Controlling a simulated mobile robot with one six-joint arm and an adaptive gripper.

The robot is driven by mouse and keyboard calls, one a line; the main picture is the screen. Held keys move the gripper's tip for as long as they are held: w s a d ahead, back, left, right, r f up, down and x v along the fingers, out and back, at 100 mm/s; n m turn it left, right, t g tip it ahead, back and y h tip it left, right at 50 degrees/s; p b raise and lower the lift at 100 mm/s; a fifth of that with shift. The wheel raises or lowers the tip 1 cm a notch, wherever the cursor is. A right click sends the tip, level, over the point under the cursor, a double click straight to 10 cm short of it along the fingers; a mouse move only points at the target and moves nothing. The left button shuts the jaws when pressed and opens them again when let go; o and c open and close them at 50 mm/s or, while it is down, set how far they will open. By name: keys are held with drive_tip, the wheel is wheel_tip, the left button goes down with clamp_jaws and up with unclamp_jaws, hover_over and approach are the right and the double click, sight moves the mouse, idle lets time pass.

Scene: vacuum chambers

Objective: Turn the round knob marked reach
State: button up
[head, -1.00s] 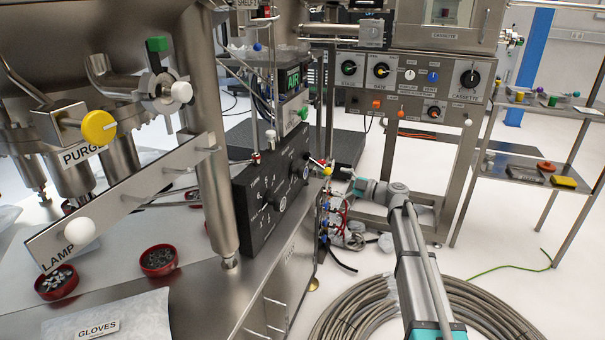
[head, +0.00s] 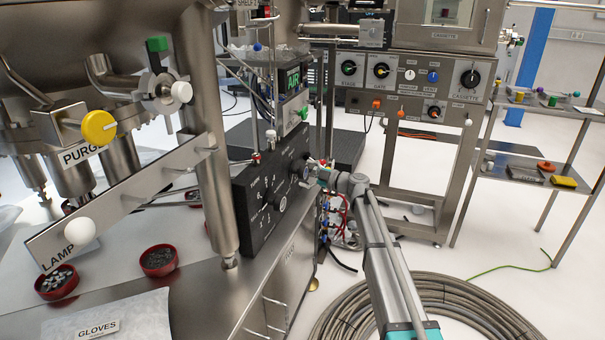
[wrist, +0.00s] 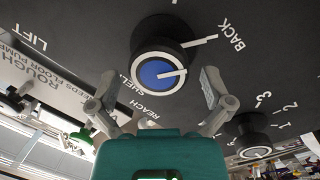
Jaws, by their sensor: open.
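The round knob (wrist: 158,73) with a blue cap and white pointer line sits on a black panel (head: 262,192). The lettering REACH shows beside it in the wrist view, with BACK and what looks like SHELF around it. My gripper (wrist: 157,88) is open and empty. Its two fingers stand apart on either side of the knob's lower part in the wrist view; I cannot tell how much depth lies between them. In the head view my gripper (head: 314,171) is close to the panel's right end, and partly hides the knob there.
A second black knob (wrist: 253,138) with numbers sits on the same panel. A LIFT and ROUGH label area (wrist: 40,60) lies on the left in the wrist view. Coiled hose (head: 440,310) lies on the floor below my arm. Red dishes (head: 158,260) stand on the bench.

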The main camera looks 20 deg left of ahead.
drive_tip(key=shift+w+a, duration=0.15)
drive_tip(key=shift+a, duration=0.5)
drive_tip(key=c, duration=1)
drive_tip(key=shift+c, duration=0.2)
